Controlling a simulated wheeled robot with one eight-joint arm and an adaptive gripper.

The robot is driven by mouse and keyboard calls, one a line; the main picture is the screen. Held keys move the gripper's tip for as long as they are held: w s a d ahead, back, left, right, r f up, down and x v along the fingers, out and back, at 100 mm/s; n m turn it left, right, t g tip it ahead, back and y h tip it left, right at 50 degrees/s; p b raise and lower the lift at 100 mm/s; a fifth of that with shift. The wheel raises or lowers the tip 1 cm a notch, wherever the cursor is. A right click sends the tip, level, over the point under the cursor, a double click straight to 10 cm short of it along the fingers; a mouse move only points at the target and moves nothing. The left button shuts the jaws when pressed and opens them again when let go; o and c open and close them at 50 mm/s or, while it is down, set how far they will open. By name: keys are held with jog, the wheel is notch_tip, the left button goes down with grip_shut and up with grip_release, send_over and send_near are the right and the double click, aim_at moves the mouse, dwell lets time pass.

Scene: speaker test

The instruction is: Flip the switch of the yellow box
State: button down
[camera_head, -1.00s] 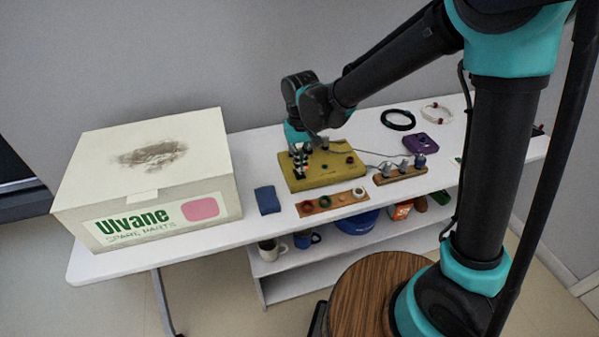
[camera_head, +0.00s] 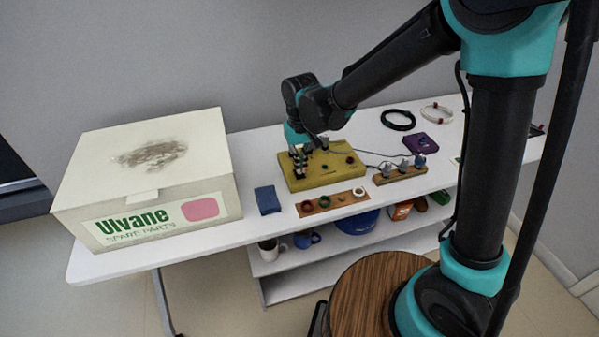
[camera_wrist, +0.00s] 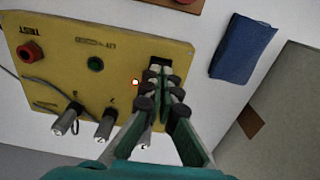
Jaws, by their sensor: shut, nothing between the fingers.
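The yellow box (camera_head: 325,177) lies on the white table in the head view, and it fills the left of the wrist view (camera_wrist: 60,75). It carries a red knob (camera_wrist: 30,52) marked TEST, a green button (camera_wrist: 95,63) and a small light (camera_wrist: 135,82) with a red rim. Plugs (camera_wrist: 105,123) with grey cables sit along one edge. My gripper (camera_wrist: 158,75) is shut and empty, its fingertips over the box end nearest the blue cloth. The switch is not clearly seen; the fingertips cover that part. I cannot tell whether they touch it.
A blue cloth (camera_head: 267,200) and a wooden strip with rings (camera_head: 332,202) lie near the box. A wooden block with grey plugs (camera_head: 402,174) and a purple box (camera_head: 421,143) are to its right. A large white carton (camera_head: 150,180) takes the table's left end.

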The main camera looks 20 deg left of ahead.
jog(key=shift+f, duration=0.8)
dwell(0.4)
jog(key=shift+r, duration=3.55)
jog(key=w+d+f+m+t, duration=0.1)
jog(key=w+d+m, duration=0.1)
jog(key=d, duration=1)
jog(key=w+d+m+t, duration=0.1)
jog(key=w+d+m, duration=0.1)
jog(key=d, duration=0.9)
jog(key=s+d+f+m+t, duration=0.1)
jog(key=s+d, duration=0.3)
jog(key=d, duration=0.4)
jog(key=s+d+f+m+t, duration=0.1)
jog(key=s+d+f+m, duration=0.1)
jog(key=d, duration=0.7)
jog(key=shift+s+f, duration=0.8)
jog(key=shift+s, duration=0.25)
